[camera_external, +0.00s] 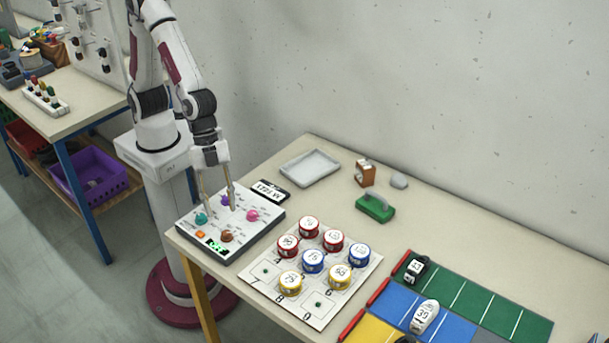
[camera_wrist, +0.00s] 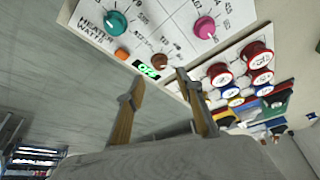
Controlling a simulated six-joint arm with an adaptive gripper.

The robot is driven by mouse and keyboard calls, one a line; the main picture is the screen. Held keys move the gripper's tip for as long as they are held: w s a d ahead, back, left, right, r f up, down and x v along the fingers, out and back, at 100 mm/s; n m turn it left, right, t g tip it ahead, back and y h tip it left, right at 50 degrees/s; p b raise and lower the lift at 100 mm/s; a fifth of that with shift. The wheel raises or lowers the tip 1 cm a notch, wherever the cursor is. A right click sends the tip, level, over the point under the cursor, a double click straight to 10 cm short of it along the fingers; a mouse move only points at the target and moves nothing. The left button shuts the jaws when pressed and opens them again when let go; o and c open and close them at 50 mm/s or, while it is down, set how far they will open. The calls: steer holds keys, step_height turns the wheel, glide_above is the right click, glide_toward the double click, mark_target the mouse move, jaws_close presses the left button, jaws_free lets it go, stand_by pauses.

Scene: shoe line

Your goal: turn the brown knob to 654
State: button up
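The brown knob (camera_external: 227,236) sits near the front edge of the white control panel (camera_external: 262,228), beside a small green lit display (camera_external: 216,246). In the wrist view the brown knob (camera_wrist: 159,61) is just beyond my fingertips, with the display (camera_wrist: 148,69) close by. The digits are too small and tilted to read surely. My gripper (camera_external: 217,198) is above the panel, pointing down. In the wrist view my gripper (camera_wrist: 160,82) has its two fingers apart with nothing between them.
A teal knob (camera_external: 201,219), a purple knob (camera_external: 225,201), a pink knob (camera_external: 252,215) and an orange button (camera_external: 200,234) share the panel. Several coloured round tins stand on a white board (camera_external: 322,312) to the right. A grey tray (camera_external: 310,167) lies behind.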

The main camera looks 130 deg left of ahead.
steer(key=shift+v, duration=2.75)
steer(key=s+a+r+n+t+y, duration=0.1)
steer(key=s+a+r+n, duration=0.2)
steer(key=s, duration=0.9)
steer(key=s+a+r+n+y, duration=0.1)
steer(key=s+a+r+n, duration=0.2)
steer(key=s+a+r, duration=0.5)
steer(key=shift+s+a+t, duration=0.4)
steer(key=shift+s+a, duration=0.45)
steer(key=shift+s, duration=1.55)
